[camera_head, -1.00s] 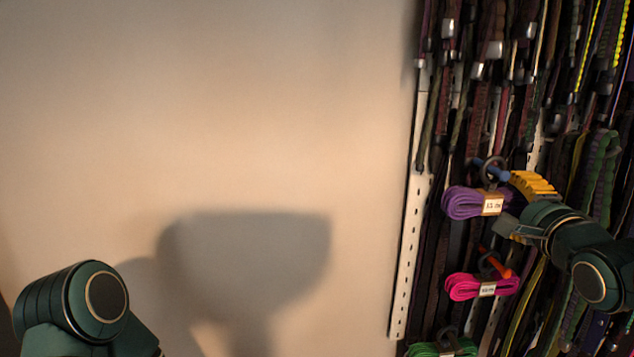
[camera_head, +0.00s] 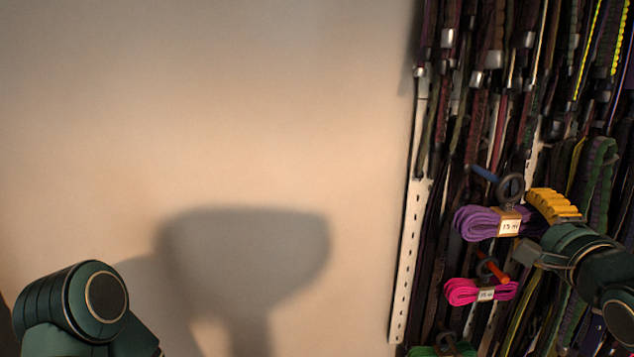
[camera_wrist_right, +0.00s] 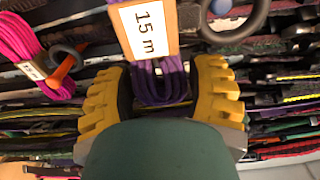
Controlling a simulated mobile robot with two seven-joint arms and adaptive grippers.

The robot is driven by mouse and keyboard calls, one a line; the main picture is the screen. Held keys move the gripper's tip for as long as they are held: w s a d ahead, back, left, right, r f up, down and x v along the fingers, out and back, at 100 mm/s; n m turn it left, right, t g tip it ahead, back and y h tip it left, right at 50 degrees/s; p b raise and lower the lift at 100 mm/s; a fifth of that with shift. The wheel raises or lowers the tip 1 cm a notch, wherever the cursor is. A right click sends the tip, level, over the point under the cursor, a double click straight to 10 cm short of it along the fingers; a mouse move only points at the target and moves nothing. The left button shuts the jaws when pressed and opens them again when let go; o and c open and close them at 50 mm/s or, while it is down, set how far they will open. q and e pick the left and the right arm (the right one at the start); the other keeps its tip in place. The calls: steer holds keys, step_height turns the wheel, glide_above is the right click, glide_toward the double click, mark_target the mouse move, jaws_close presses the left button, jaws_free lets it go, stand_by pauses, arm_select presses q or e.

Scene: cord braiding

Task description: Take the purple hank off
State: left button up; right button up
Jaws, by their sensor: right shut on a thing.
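The purple hank (camera_head: 480,223) has a tan "15 m" label and a dark hanging ring (camera_head: 510,187). My right gripper (camera_head: 538,226) is shut on the right end of the hank. In the right wrist view purple cord (camera_wrist_right: 160,82) lies between its yellow ribbed fingers (camera_wrist_right: 160,95). The blue peg (camera_head: 483,173) points toward the ring. In the head view the ring sits at the peg's tip, to its right. My left gripper is out of view.
A pink hank (camera_head: 480,292) hangs by its ring on an orange peg (camera_head: 497,272) just below. A green hank (camera_head: 440,351) is at the bottom edge. Many dark cords hang behind and right. The plain wall (camera_head: 250,120) at left is clear.

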steer(key=shift+s+d+p, duration=0.1)
steer(key=shift+s+p, duration=0.2)
steer(key=shift+s, duration=0.8)
steer(key=shift+w, duration=0.1)
stand_by(0.4)
